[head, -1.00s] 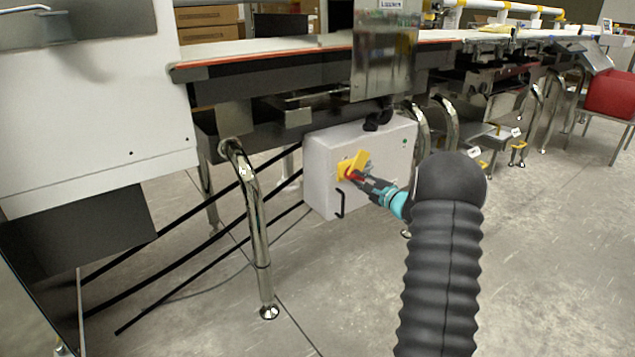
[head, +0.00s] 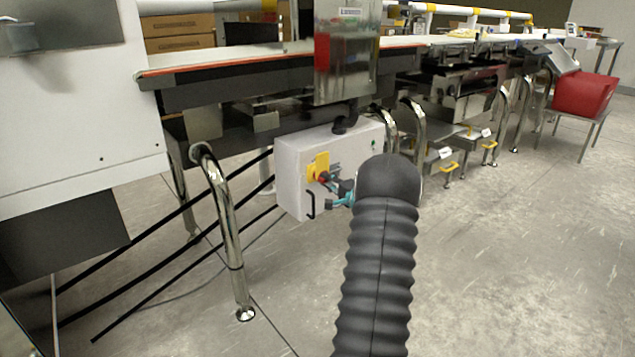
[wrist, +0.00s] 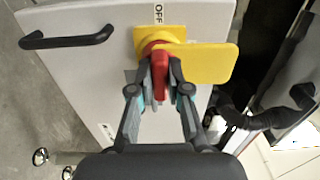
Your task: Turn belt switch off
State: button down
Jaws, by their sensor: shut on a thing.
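The belt switch has a red handle (wrist: 159,75) on a yellow mount, with a yellow plate (wrist: 212,63) sticking out to the right in the wrist view. It is on the front of a pale grey control box (head: 292,165) under the belt. My gripper (wrist: 160,70) is shut on the red handle, one finger on each side. In the head view the yellow plate (head: 321,164) stands nearly upright, and my arm hides part of the box.
A black pull handle (wrist: 68,38) is on the box face near the switch. A shiny bent leg (head: 226,215) stands left of the box. The belt (head: 230,57) runs above. Open floor (head: 510,250) lies to the right.

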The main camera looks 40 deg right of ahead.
jog(key=shift+r, duration=0.1)
jog(key=c, duration=1.1)
grip_release()
jog(key=s, duration=1.2)
jog(key=shift+a, duration=0.35)
